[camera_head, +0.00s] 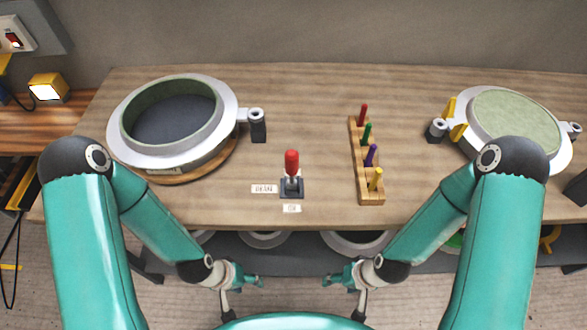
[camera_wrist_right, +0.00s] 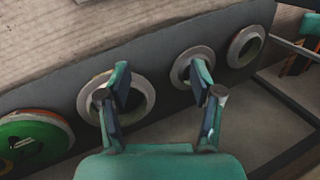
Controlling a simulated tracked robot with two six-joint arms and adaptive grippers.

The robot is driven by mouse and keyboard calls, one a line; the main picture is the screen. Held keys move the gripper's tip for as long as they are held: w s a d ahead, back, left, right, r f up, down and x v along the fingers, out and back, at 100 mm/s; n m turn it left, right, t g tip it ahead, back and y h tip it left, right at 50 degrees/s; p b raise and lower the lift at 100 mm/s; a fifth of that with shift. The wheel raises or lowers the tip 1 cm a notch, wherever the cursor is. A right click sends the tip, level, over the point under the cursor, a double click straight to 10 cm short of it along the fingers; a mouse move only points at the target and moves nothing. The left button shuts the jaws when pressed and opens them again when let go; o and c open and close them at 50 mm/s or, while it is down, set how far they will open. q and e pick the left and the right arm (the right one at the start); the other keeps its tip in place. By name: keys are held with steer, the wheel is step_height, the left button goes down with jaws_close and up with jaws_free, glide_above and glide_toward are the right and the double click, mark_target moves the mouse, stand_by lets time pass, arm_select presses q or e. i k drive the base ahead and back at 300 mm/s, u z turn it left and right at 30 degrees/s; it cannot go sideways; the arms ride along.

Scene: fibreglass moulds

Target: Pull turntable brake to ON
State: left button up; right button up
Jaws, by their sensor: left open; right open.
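The turntable brake lever (camera_head: 291,163) has a red handle and stands upright on a small dark base near the table's front edge. A "BRAKE" label (camera_head: 264,188) lies to its left and an "ON" label (camera_head: 292,208) lies in front of it. The turntable (camera_head: 215,167) is a wooden disc under a round mould (camera_head: 172,117) at the left. My left gripper (camera_head: 258,283) is open and empty, below and left of the lever, in front of the table. My right gripper (camera_head: 328,282) is open and empty, below and right of it; it also shows in the right wrist view (camera_wrist_right: 168,82).
A wooden rack (camera_head: 368,187) with several coloured pegs stands right of the lever. A second round mould (camera_head: 515,124) with a green surface is at the far right. Ring shapes (camera_wrist_right: 142,98) show below the table. The table around the lever is mostly clear.

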mark_target(291, 156)
steer(key=u, duration=0.35)
steer(key=k, duration=0.95)
steer(key=z, duration=0.35)
